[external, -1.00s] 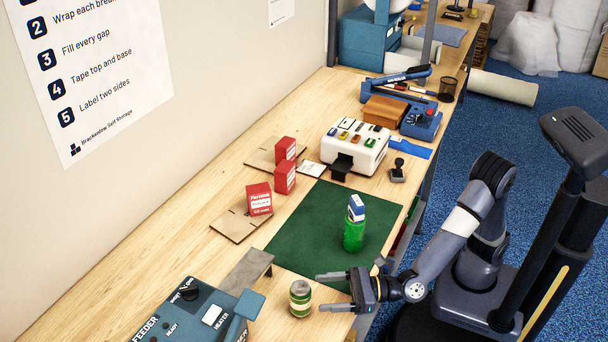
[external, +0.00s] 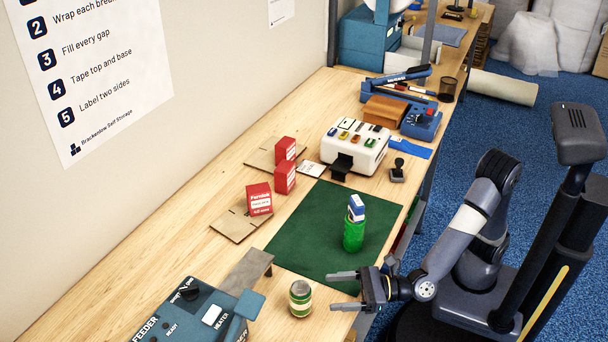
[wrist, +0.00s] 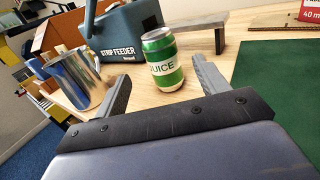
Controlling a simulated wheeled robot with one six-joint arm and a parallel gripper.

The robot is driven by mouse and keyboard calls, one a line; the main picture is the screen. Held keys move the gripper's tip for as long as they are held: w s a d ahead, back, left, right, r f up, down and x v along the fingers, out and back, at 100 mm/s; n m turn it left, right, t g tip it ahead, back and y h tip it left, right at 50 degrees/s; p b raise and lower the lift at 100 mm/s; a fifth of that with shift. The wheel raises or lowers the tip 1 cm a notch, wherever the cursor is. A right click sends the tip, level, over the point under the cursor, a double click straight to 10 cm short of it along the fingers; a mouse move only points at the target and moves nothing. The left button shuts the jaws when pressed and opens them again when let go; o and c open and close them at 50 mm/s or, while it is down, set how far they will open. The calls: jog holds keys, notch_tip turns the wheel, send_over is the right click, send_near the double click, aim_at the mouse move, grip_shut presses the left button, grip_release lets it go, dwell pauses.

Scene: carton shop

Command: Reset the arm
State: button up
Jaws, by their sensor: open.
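My gripper (external: 343,290) is open and empty at the front edge of the bench, its two fingers pointing left. A green and white juice can (external: 300,298) stands upright on the bench a little beyond the fingertips, apart from them. In the wrist view the juice can (wrist: 161,60) shows between and ahead of the open fingers of my gripper (wrist: 158,82).
A green mat (external: 310,236) holds a green cylinder (external: 354,234) with a blue and white box in it. The strip feeder (external: 188,310) is at the lower left. A metal jug (wrist: 76,76) stands left of the can. Red boxes (external: 259,199) stand farther back.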

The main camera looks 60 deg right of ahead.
aim_at(292, 287)
jog(key=x, duration=1.1)
jog(key=shift+w+f+p, duration=0.35)
notch_tip(292, 287, up, 2)
jog(key=shift+s+r+p, duration=0.1)
jog(key=shift+r+p, duration=0.1)
jog(key=shift+p, duration=0.3)
jog(key=shift+r, duration=0.75)
